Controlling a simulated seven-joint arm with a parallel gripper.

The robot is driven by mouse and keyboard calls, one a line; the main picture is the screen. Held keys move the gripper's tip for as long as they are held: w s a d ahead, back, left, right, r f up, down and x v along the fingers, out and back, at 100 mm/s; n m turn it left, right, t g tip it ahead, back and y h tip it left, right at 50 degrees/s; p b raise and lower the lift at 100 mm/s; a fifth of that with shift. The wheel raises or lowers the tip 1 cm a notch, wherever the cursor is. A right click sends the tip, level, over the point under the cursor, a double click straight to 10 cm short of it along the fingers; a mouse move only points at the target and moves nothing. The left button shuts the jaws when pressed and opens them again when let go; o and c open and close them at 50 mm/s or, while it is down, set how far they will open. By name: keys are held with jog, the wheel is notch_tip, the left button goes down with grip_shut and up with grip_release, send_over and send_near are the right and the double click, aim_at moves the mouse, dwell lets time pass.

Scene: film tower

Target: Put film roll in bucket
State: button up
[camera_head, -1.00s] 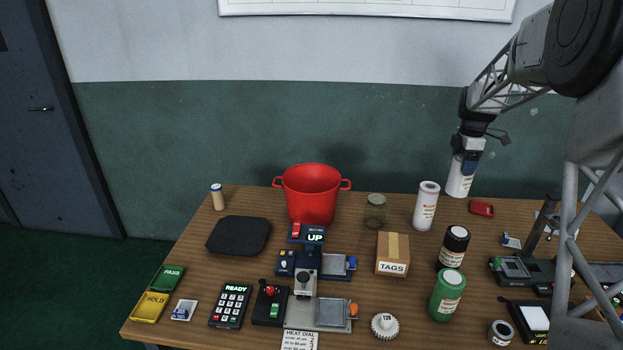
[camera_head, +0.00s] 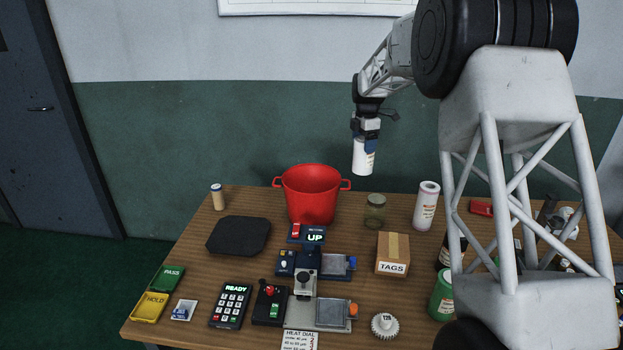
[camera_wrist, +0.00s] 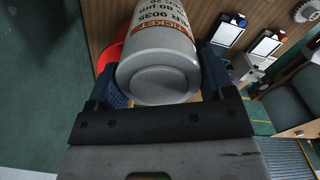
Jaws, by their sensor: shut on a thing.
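The red bucket (camera_head: 312,200) stands at the back of the table, left of centre, with a handle on each side. My gripper (camera_head: 366,146) is shut on a white film roll (camera_head: 363,160) and holds it upright in the air, to the right of the bucket and higher than its rim. The roll also shows in the wrist view (camera_wrist: 157,55), large between the blue fingers, with part of its printed label visible. Part of the red bucket shows behind it there (camera_wrist: 110,52). The bucket's inside bottom is hidden.
A greenish jar (camera_head: 375,211) and a TAGS box (camera_head: 392,254) stand right of the bucket. A black pad (camera_head: 239,236) lies left. Control devices fill the front middle.

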jog(key=w+a+n, duration=0.1)
jog(key=a+n, duration=0.2)
jog(key=a, duration=1.5)
notch_tip(320, 180, down, 11)
jog(key=shift+f+m, duration=0.2)
jog(key=shift+m, duration=0.1)
jog(key=shift+d, duration=0.15)
notch_tip(320, 180, down, 6)
jog(key=shift+f, duration=0.15)
jog(key=shift+f, duration=1.85)
jog(key=shift+f, duration=0.15)
